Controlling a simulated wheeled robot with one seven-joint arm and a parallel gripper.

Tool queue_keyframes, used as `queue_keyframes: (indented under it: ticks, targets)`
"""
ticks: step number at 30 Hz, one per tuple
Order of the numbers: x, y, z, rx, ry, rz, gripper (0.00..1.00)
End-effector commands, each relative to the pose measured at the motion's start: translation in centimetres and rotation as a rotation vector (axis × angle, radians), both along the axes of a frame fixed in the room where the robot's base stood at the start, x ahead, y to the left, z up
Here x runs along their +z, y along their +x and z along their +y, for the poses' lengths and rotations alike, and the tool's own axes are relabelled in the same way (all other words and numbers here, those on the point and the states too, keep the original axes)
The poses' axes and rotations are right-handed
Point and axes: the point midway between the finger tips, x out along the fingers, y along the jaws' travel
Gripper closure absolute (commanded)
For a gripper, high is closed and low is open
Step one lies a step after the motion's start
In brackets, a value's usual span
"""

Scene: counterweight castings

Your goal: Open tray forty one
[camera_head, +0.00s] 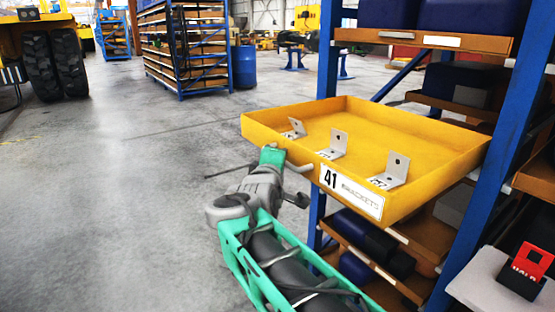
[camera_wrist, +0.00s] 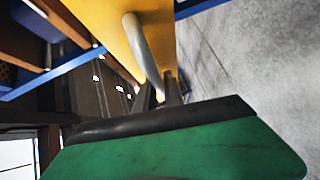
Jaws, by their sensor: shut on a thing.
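The yellow tray (camera_head: 425,137) with the label 41 (camera_head: 350,190) on its front sticks out of the blue rack, pulled well forward. Several grey metal L-brackets (camera_head: 338,143) stand in it. A pale bar handle (camera_head: 298,167) is on the tray's front face. My gripper (camera_head: 284,163) is at the left end of that front, shut on the handle. In the wrist view the handle (camera_wrist: 142,48) runs along the yellow front down to my gripper's fingers (camera_wrist: 165,92). The fingertips are partly hidden behind the green gripper body.
Blue rack posts (camera_head: 500,140) stand right of the tray, with lower shelves of dark bins (camera_head: 365,235) under it. A red and black item (camera_head: 528,268) sits on a pale surface at the lower right. Open grey floor (camera_head: 130,180) lies to the left.

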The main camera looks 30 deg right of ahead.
Motion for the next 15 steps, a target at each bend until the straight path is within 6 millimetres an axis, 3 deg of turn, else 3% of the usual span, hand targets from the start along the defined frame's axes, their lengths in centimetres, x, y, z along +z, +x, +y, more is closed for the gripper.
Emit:
queue_keyframes:
  ticks: [6,7,15]
  targets:
    - [-0.05,0.09,0.18,0.003,0.000,0.001,1.00]
    - [-0.04,0.10,0.20,0.003,0.000,0.001,0.86]
    - [-0.02,0.08,0.16,0.003,0.000,0.001,0.66]
